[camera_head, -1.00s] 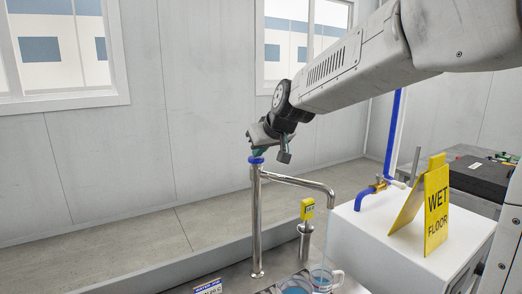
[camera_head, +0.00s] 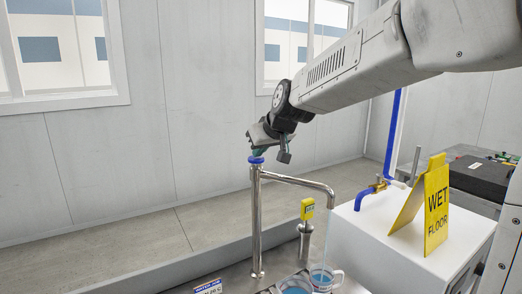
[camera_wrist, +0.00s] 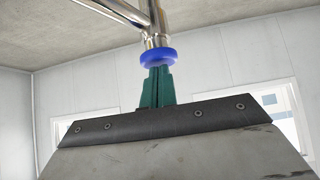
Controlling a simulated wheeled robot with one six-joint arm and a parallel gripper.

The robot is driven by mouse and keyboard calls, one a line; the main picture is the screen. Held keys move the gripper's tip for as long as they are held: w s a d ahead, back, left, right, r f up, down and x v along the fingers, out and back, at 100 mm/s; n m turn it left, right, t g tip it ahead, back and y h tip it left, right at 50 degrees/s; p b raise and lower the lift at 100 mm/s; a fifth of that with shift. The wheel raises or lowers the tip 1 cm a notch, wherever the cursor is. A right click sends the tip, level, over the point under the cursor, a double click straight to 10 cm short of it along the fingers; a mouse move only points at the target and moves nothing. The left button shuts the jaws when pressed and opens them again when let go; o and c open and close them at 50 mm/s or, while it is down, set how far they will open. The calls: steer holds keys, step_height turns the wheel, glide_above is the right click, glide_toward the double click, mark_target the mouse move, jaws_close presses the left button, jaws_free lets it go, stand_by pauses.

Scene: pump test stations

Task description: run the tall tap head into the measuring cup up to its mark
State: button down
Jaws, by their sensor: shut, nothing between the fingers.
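The tall tap head (camera_head: 256,220) is a chrome pipe with a blue knob (camera_head: 256,160) on top and a side spout (camera_head: 310,184). A thin, pale stream runs down from the spout's end into the clear measuring cup (camera_head: 336,277), which has a handle and holds blue water. The cup's mark is too small to make out. My gripper (camera_head: 257,152) is shut and empty, its teal fingertips against or very close to the knob. The wrist view shows the shut fingers (camera_wrist: 157,84) meeting the blue knob (camera_wrist: 158,56); contact itself cannot be told for certain.
A round opening with blue water (camera_head: 295,290) lies left of the cup. A metal post with a yellow gauge (camera_head: 307,209) stands behind. A yellow wet-floor sign (camera_head: 424,212) and a blue-and-brass tap (camera_head: 372,192) are on the white cabinet (camera_head: 372,240) at right.

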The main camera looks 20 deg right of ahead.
mark_target(260, 159)
steer(key=shift+s+f, duration=0.1)
steer(key=shift+f, duration=0.35)
steer(key=shift+r, duration=0.5)
step_height(260, 159, up, 4)
steer(key=shift+f, duration=0.25)
steer(key=v, duration=1)
steer(key=shift+r, duration=0.15)
steer(key=s+f+g, duration=0.2)
steer(key=s+f, duration=0.5)
steer(key=s, duration=0.3)
steer(key=s+d+f+m+g+h, duration=0.1)
steer(key=s+f+g, duration=0.2)
steer(key=s+f, duration=0.4)
steer(key=s+f+m+g, duration=0.1)
steer(key=s+f, duration=0.5)
steer(key=s, duration=0.8)
steer(key=shift+s+d+f+g+h, duration=0.3)
steer(key=shift+f+g+h, duration=0.1)
steer(key=shift+g, duration=0.4)
